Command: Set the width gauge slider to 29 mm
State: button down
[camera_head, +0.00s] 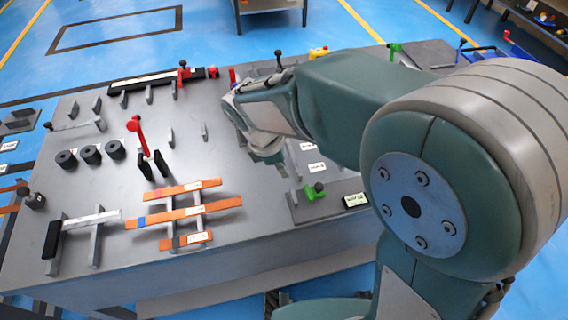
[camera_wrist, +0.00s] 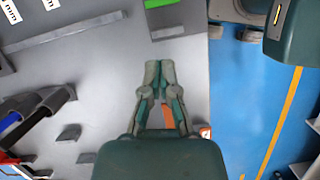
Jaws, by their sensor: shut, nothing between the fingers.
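A green slider (camera_head: 315,191) with a dark knob sits on a grey base near the front edge of the table, beside a small lit display (camera_head: 355,200). I cannot tell for sure that this is the width gauge, and the reading is too small to make out. A green piece (camera_wrist: 178,16) shows at the top of the wrist view, beyond my fingertips. My gripper (camera_wrist: 158,68) is shut and empty above the grey table, apart from the green piece. In the head view my gripper (camera_head: 268,155) is partly hidden by my arm.
Orange bars (camera_head: 180,213) lie across supports at the front of the table (camera_head: 90,190). Black rollers (camera_head: 90,154), a red lever (camera_head: 138,130) and a rail with a red clamp (camera_head: 184,72) stand further left and back. My arm covers much of the table's right side.

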aim_at(314, 191)
jog(key=x, duration=0.6)
jog(key=shift+d+f, duration=0.1)
jog(key=shift+f, duration=0.25)
jog(key=d, duration=0.2)
jog(key=shift+w+d, duration=0.2)
jog(key=shift+d, duration=0.05)
jog(key=shift+w+d+f, duration=0.1)
jog(key=shift+d+f, duration=0.05)
jog(key=shift+d, duration=0.5)
jog(key=shift+d, duration=0.35)
